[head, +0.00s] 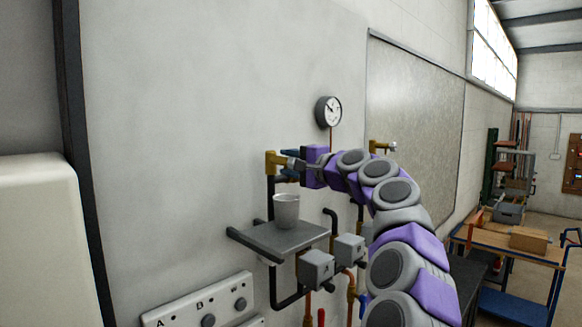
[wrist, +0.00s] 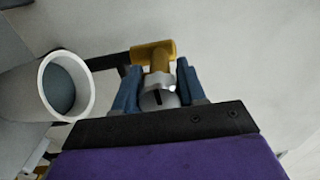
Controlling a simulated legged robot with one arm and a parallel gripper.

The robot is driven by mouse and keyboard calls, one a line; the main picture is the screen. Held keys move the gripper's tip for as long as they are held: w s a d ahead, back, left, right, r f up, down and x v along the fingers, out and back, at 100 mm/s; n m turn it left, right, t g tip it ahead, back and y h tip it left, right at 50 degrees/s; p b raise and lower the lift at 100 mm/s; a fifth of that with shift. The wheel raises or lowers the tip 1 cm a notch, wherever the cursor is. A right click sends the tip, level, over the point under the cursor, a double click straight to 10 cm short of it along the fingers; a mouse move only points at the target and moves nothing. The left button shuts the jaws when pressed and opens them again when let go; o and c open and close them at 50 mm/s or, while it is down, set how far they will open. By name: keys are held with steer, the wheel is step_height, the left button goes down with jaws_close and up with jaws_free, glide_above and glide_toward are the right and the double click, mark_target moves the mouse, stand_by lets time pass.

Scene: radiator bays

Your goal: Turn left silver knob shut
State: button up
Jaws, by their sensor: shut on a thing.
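The left silver knob (wrist: 158,98) sits on the end of a brass valve (wrist: 153,54). My gripper (wrist: 157,91) is shut on this knob, with one blue finger on each side of it. A dark slot and a small bright spot show on the knob's face. In the head view my gripper (head: 290,163) meets the brass valve (head: 275,163) at the wall, and the fingers hide part of the knob. A second brass valve (head: 377,147) with a silver knob (head: 393,146) shows farther right, partly behind my arm.
A white cup (head: 286,211) stands on a grey shelf (head: 265,238) just below the valve; the cup also shows close at the left in the wrist view (wrist: 85,80). A round gauge (head: 328,112), pipes and grey boxes (head: 316,268) are nearby. A lettered panel (head: 200,305) is lower left.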

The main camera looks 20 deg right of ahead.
steer(key=shift+w+a+f, duration=0.1)
steer(key=shift+f, duration=0.2)
steer(key=o, duration=1)
steer(key=shift+a+r, duration=0.15)
steer(key=shift+a, duration=0.1)
steer(key=shift+s+d, duration=0.3)
steer(key=shift+s, duration=0.2)
steer(key=b+v, duration=0.2)
steer(key=v, duration=1.4)
steer(key=shift+s, duration=0.1)
